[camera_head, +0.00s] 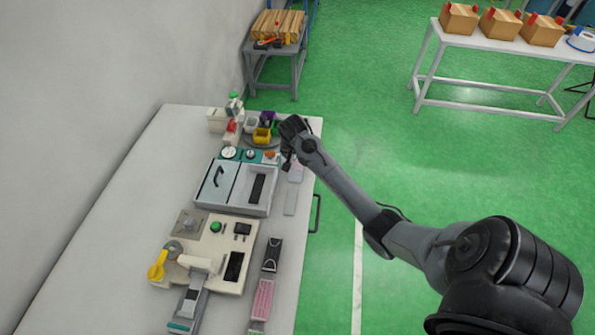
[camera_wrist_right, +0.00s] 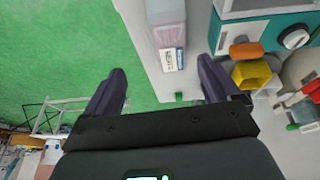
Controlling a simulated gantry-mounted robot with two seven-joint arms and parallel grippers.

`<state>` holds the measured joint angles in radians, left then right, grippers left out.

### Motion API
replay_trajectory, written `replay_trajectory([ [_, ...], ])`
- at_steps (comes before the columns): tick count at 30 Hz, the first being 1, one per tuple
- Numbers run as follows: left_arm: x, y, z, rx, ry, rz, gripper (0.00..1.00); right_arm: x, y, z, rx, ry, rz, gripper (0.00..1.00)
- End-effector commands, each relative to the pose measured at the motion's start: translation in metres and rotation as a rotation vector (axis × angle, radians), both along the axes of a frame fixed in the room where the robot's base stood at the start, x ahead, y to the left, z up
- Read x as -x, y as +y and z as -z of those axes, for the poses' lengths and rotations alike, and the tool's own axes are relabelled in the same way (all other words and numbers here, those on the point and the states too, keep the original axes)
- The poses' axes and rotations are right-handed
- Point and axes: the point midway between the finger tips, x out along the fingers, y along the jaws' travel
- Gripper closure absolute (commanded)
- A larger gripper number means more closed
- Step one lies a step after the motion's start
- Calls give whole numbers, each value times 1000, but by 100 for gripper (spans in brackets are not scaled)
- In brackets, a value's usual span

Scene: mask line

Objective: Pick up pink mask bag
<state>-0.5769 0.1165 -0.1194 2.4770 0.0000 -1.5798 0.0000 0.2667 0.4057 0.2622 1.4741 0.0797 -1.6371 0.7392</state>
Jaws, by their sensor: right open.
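A pale pink pack (camera_head: 296,172), likely the pink mask bag, lies near the table's right edge, just below my right gripper (camera_head: 288,160) in the head view. In the right wrist view a pale pink pack (camera_wrist_right: 166,12) with a white printed end lies on the table, ahead of and between the fingers. My right gripper (camera_wrist_right: 165,85) is open and empty, with the pack apart from both fingers. A brighter pink patterned pack (camera_head: 263,299) lies nearer on the table. My left gripper is not in view.
The white table (camera_head: 105,205) carries a grey-blue machine (camera_head: 220,187), a cream machine (camera_head: 205,245) and a yellow bin (camera_head: 262,135). A black pack (camera_head: 272,254) and a pale pack (camera_head: 290,202) lie along the right edge.

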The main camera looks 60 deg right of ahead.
Motion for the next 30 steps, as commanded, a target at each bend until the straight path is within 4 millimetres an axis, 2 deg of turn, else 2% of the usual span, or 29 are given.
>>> replay_trajectory([
  [1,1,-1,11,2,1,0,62,-9,-3,-2,4,-24,1,11],
  [5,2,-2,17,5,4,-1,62,-21,-5,-7,7,-54,1,11],
  [15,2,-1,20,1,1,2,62,-29,-20,29,6,-59,0,11],
  [23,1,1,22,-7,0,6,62,-30,-25,42,7,-59,-1,11],
  [30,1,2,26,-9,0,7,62,-30,-36,71,6,-57,-1,11],
])
